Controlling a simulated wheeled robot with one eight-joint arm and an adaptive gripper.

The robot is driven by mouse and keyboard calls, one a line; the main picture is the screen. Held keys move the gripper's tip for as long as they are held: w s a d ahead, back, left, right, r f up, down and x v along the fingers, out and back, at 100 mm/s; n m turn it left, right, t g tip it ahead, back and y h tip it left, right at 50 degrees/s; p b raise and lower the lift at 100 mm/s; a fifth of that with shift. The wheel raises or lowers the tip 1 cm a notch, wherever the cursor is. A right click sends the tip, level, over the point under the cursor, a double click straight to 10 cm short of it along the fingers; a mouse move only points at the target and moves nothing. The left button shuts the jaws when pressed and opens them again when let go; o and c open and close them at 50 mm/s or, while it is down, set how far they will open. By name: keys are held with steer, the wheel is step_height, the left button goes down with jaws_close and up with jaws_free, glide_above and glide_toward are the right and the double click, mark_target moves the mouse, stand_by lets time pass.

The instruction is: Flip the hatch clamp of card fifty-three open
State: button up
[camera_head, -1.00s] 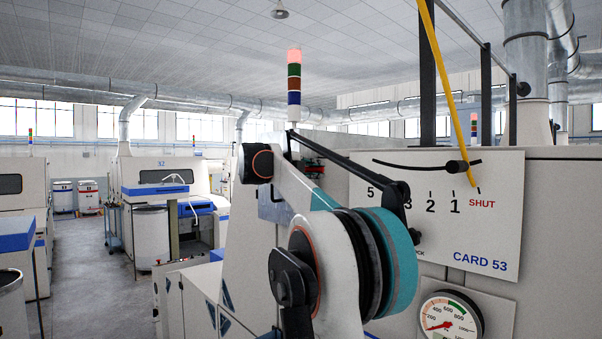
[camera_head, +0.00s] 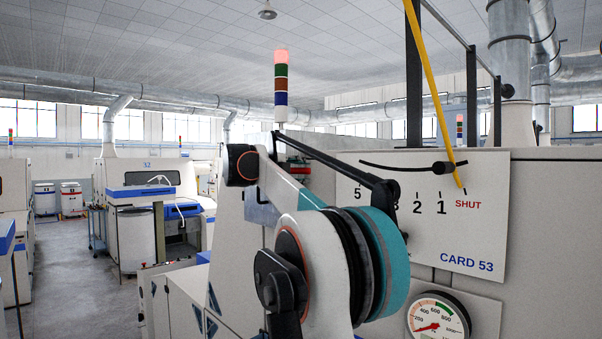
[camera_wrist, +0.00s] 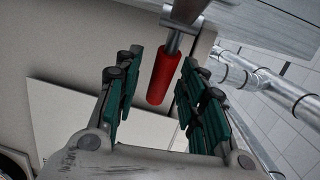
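The clamp's red handle (camera_wrist: 160,76) hangs from a grey metal rod and bracket (camera_wrist: 186,12) at the top middle of the wrist view. My gripper (camera_wrist: 159,62) is open, with one pair of dark green padded fingers on each side of the handle. A gap shows between the handle and the fingers on both sides. In the head view the sign of card fifty-three (camera_head: 466,262) reads CARD 53. My arm covers part of this machine, and I cannot make out the clamp or my gripper there.
A yellow rod (camera_head: 432,85) slants down to the SHUT mark on the scale plate. A round gauge (camera_head: 438,318) sits below it. A signal tower (camera_head: 281,85) stands behind my arm. Open floor (camera_head: 75,265) lies at the left, with another machine (camera_head: 150,178) farther back.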

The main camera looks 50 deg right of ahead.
steer(key=s+a+r, duration=0.1)
steer(key=a, duration=0.9)
steer(key=shift+s+a, duration=0.2)
steer(key=shift+a, duration=0.1)
